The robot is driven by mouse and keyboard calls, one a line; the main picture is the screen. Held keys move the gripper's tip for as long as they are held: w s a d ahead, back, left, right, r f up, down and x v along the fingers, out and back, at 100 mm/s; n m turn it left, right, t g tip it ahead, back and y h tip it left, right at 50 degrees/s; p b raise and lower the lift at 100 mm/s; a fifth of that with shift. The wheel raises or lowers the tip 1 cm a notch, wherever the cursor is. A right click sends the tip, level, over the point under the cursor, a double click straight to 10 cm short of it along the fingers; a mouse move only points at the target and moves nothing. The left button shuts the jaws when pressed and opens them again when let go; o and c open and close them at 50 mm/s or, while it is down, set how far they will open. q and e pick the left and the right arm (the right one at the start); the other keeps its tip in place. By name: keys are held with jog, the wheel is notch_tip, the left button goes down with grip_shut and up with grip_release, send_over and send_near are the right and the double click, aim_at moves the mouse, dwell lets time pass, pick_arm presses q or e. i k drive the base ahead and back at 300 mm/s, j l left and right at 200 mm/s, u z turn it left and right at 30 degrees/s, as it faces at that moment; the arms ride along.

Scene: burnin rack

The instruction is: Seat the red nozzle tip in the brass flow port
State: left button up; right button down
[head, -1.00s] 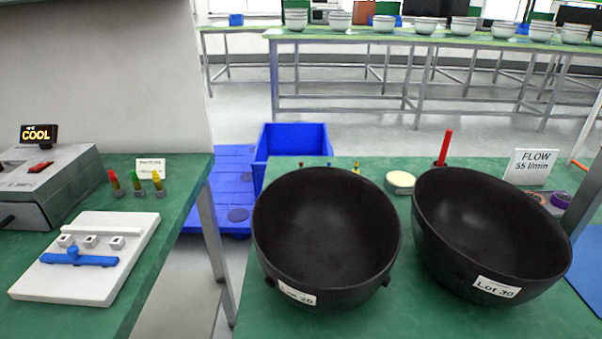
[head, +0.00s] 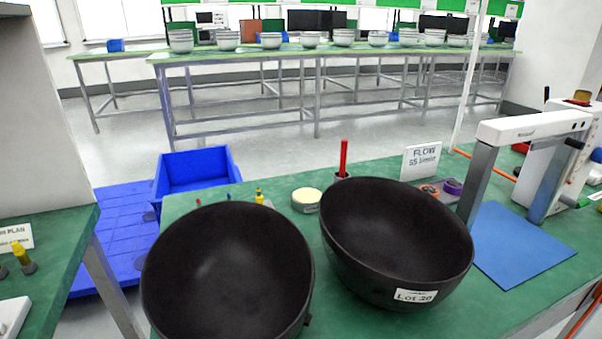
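A small red-topped piece (head: 198,202) shows just above the rim of the left black bowl, in a row with a blue one (head: 229,196) and a yellow one (head: 259,196). It may be the red nozzle tip, but it is too small and too hidden to be sure. I cannot pick out the brass flow port. A white card reading "FLOW 55 l/min" (head: 422,161) stands at the back of the green bench. Neither of my grippers is in view.
Two large black bowls, left (head: 228,268) and right (head: 398,235), fill the bench front. Behind are a red stick (head: 343,158) and a pale round pad (head: 306,196). A white arched frame (head: 530,127) stands by a blue mat (head: 524,244). A blue bin (head: 196,171) is behind.

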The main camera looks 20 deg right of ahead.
aim_at(536, 166)
jog(key=k+j+z, duration=0.1)
jog(key=j+z, duration=0.15)
jog(key=z, duration=0.25)
jog(key=l+z, duration=0.1)
jog(key=z, duration=0.95)
jog(key=i+z, duration=0.2)
jog(key=k, duration=0.05)
